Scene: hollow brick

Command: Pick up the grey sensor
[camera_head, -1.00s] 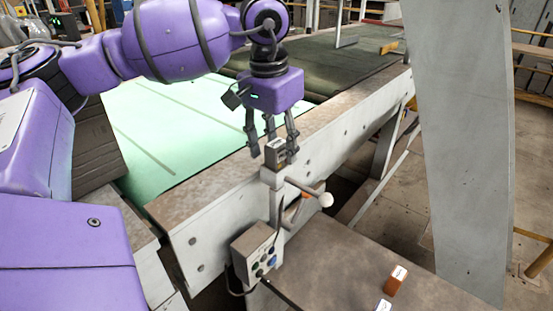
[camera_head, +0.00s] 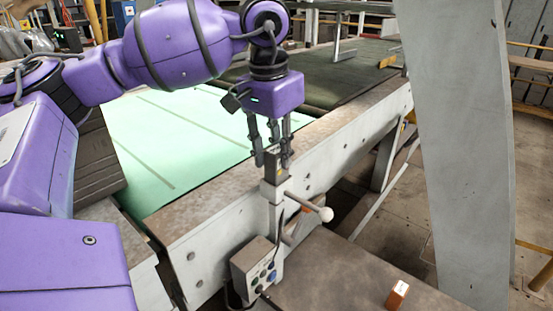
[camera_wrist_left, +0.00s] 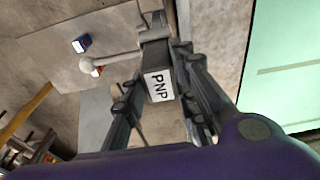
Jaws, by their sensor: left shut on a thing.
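The grey sensor (camera_head: 277,167) is a small dark grey block. In the head view it stands upright at the top of a pale grey bracket post (camera_head: 275,192), and I cannot tell any gap between them. In the left wrist view the sensor (camera_wrist_left: 156,57) shows a white face lettered "PNP". My left gripper (camera_head: 275,156) is above the post, pointing down, with its fingers shut on both sides of the sensor. The fingers (camera_wrist_left: 159,85) also flank it in the left wrist view. My right gripper is not in view.
A white-knobbed lever (camera_head: 325,214) sticks out beside the post. A control box (camera_head: 256,268) with coloured buttons is below. A conveyor with a green belt (camera_head: 165,135) runs behind. A grey column (camera_head: 460,140) stands right.

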